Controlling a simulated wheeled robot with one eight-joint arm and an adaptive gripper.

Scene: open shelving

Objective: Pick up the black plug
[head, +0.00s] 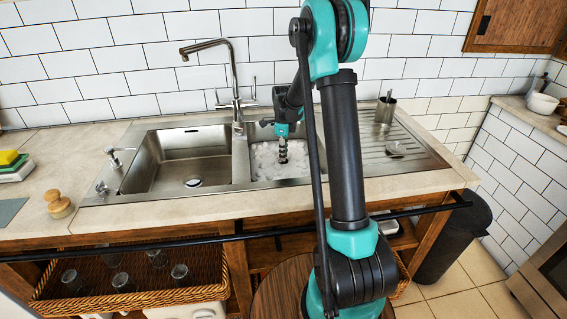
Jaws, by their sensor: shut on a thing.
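My gripper (283,157) reaches down from the teal wrist into the right, smaller basin of the steel sink (215,192). Its fingers are close together, shut on a small dark thing that I take to be the black plug. The plug is too small and too covered by the fingers to make out clearly. No other black plug shows in the sink.
A tall tap (236,100) stands behind the sink, left of my gripper. The drainboard on the right holds a metal cup (386,109). A round wooden-topped brush (58,204) and sponges (10,160) are at left. A black rail (150,244) crosses the counter front. The left basin is empty.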

